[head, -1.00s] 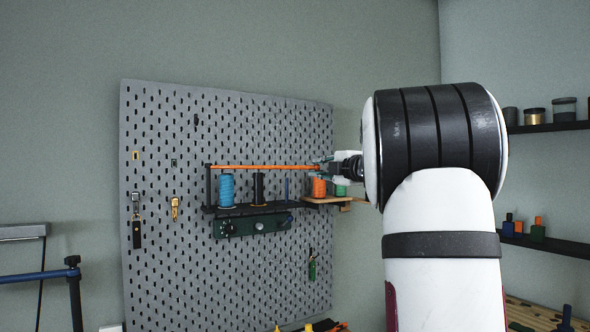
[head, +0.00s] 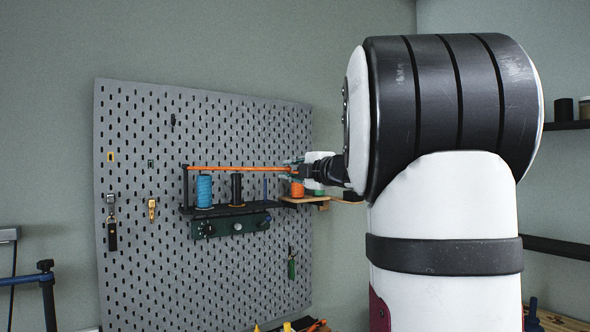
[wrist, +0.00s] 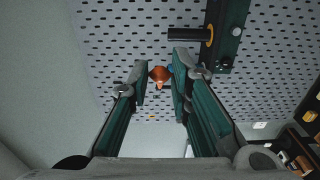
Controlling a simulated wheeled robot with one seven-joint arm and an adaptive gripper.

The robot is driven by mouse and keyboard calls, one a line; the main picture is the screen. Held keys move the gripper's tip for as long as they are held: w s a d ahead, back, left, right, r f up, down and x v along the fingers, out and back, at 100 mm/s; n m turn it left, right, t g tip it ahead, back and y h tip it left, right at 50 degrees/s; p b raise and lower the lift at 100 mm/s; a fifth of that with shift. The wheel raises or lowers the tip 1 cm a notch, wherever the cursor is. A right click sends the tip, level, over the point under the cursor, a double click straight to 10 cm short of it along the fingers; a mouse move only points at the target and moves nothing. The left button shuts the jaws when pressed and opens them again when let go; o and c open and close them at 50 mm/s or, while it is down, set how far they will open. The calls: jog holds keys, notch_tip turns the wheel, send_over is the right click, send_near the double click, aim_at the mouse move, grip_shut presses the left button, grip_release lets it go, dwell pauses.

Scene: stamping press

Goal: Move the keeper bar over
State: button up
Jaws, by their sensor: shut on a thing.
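The keeper bar (head: 235,168) is a thin orange rod. In the head view it runs level above the spools, with its left end at a dark upright post (head: 185,187). My gripper (head: 294,168) is at the bar's right end and shut on it. In the wrist view, the fingers of my gripper (wrist: 161,73) stand on either side of a small round orange end of the bar (wrist: 159,76). A blue spool (head: 204,191), a black spool (head: 237,189) and an orange spool (head: 297,189) stand below the bar. My arm hides what lies right of the gripper.
The spools stand on a narrow black shelf (head: 222,210) and a small wooden ledge (head: 305,200) on the grey pegboard (head: 150,260). A green rail (head: 218,226) sits beneath. Hooks with small tools hang at left. Wall shelves (head: 560,246) stand at the right.

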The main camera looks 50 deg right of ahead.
jog(key=shift+s+a+f, duration=0.1)
jog(key=shift+s+a, duration=0.25)
jog(key=shift+a, duration=0.35)
jog(key=shift+s+a, duration=0.3)
jog(key=shift+a, duration=0.35)
jog(key=s+a, duration=0.1)
jog(key=a, duration=0.9)
jog(key=shift+s+p, duration=0.3)
jog(key=shift+f, duration=0.1)
jog(key=a, duration=0.6)
jog(key=shift+w+b, duration=0.25)
jog(key=shift+b, duration=0.2)
jog(key=shift+a, duration=0.1)
dwell(0.3)
